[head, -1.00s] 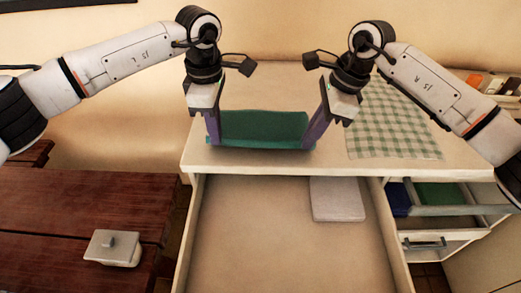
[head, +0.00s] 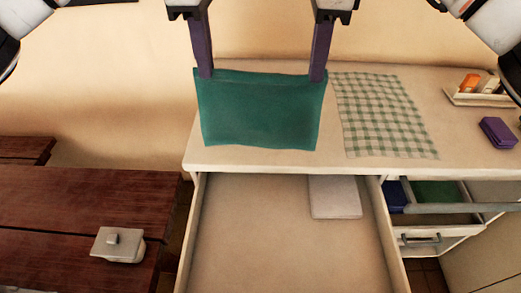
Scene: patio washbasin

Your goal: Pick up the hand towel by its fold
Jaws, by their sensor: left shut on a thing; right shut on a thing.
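The green hand towel (head: 261,112) hangs as a flat upright sheet above the white counter in the head view. My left gripper (head: 204,74) is shut on its top left part. My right gripper (head: 318,76) is shut on its top right part. The top edge sags slightly between the two grippers. I cannot tell whether its lower edge touches the counter (head: 225,163).
A green checked cloth (head: 384,115) lies right of the towel. A tray (head: 480,94) with small items and a purple block (head: 497,133) are further right. An open drawer (head: 270,235) holding a pale flat item (head: 335,197) juts out below. A wooden table (head: 80,215) with a lidded box (head: 118,245) stands left.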

